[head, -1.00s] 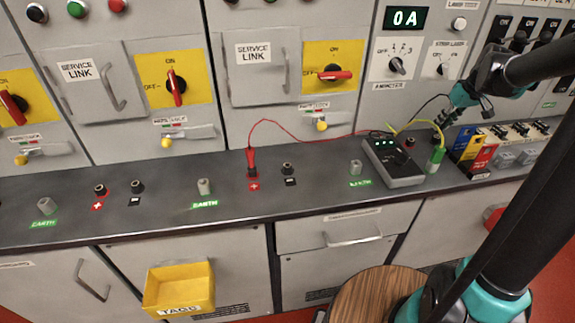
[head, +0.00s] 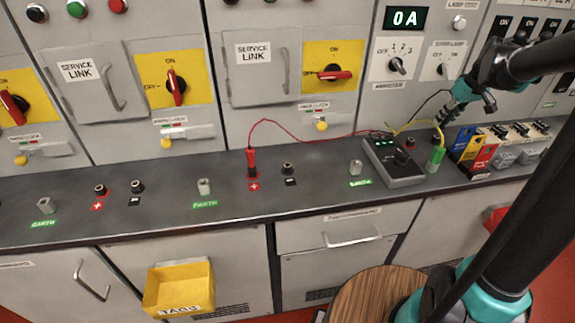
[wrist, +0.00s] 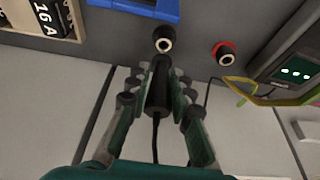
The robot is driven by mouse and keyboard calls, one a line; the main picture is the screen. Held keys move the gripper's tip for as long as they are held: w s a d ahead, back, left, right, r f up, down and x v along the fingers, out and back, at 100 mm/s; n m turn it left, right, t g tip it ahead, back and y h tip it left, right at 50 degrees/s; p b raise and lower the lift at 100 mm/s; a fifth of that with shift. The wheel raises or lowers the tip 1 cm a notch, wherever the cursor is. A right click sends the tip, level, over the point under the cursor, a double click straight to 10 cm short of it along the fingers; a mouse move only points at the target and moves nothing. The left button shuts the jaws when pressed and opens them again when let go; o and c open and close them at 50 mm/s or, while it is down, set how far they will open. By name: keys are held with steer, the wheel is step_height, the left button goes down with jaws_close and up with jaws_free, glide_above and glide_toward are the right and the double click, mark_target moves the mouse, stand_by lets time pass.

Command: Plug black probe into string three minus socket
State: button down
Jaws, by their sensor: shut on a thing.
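My gripper (wrist: 158,85) is shut on the black probe (wrist: 157,88), whose lead runs back between the fingers. The probe points at a black socket (wrist: 163,43) with a pale ring, just beyond its tip. A small gap seems to show in the wrist view, but depth is hard to judge. A red socket (wrist: 224,54) sits to its right; it also shows in the head view (head: 409,143). In the head view my gripper (head: 444,115) is over the back right of the bench, behind the tester (head: 393,161); the probe tip and black socket are not clear there.
The red probe (head: 251,163) stands in a plus socket left of the tester. A green probe (head: 435,159) stands close by the tester's right side. Blue, red and yellow boxes (head: 472,150) stand right of my gripper. Thin leads cross behind the tester.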

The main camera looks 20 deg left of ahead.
steer(key=shift+r, duration=0.15)
steer(key=shift+r, duration=2.35)
